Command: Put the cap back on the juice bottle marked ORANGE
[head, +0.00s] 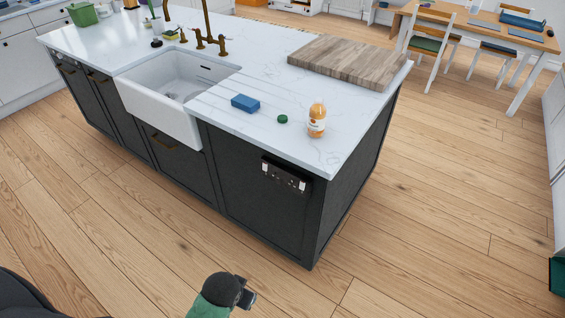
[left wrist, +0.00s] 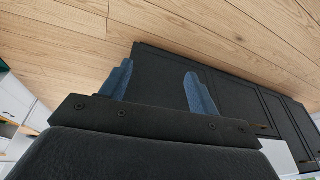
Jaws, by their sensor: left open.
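A small bottle with orange contents and a pale label (head: 317,121) stands upright on the white counter near its right front corner. Its label is too small to read. A green cap (head: 283,119) lies on the counter just left of the bottle, apart from it. My left gripper (head: 248,296) is low in front of the island, well below and short of both. In the left wrist view its two blue fingers (left wrist: 158,82) are spread apart with nothing between them. My right gripper is in neither view.
A blue sponge (head: 245,103) lies left of the cap. A wooden board (head: 347,62) lies behind the bottle, and a white sink (head: 170,120) is set in at the left. The dark island front (head: 250,185) rises between my gripper and the counter top.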

